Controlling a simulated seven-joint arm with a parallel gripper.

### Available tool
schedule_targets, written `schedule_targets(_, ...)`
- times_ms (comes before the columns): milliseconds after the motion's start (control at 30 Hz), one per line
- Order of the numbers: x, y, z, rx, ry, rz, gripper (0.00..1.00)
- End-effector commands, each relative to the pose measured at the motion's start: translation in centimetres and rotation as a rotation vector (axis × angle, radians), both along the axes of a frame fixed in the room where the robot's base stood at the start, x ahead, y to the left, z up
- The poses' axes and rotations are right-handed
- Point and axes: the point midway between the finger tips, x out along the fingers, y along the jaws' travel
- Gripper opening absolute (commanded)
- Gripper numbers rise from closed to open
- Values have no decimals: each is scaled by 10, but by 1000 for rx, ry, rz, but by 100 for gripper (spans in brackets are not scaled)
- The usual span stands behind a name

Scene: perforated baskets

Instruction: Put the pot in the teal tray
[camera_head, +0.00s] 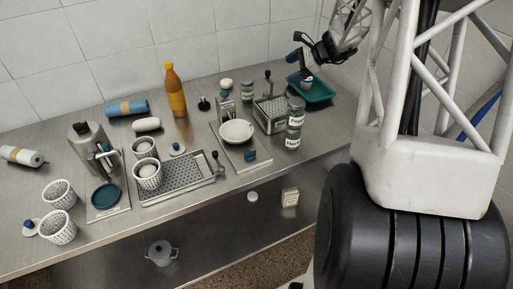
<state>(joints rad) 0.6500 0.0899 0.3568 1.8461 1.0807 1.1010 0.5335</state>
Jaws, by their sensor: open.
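The teal tray (321,93) lies at the far right end of the steel table. A small pale grey vessel (306,84), which looks like a small pot, sits in the tray's left part; its details are too small to tell. My gripper (303,66) is open just above this vessel, over the tray; I cannot tell whether its fingers touch it. A larger grey pot with side handles (160,253) stands on the lower level under the table, far from my gripper.
A perforated metal basket (269,115) and labelled jars (295,122) stand left of and in front of the teal tray. A white bowl (236,131), an orange bottle (175,90) and white perforated cups (59,228) crowd the table farther left. The tiled wall rises behind.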

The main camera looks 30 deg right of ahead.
Motion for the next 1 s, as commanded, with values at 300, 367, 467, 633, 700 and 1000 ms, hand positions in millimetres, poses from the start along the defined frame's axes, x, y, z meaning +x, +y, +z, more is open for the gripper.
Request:
schedule_targets(300,-52,115,45,-240,-28,310,86)
schedule_targets(367,-64,134,51,-285,-36,367,86)
schedule_targets(467,-86,163,60,-358,-51,464,86)
schedule_targets(633,-125,207,73,-484,-79,629,86)
schedule_targets(700,-142,223,78,-535,-92,694,86)
schedule_targets(1000,-219,279,89,-756,-159,981,86)
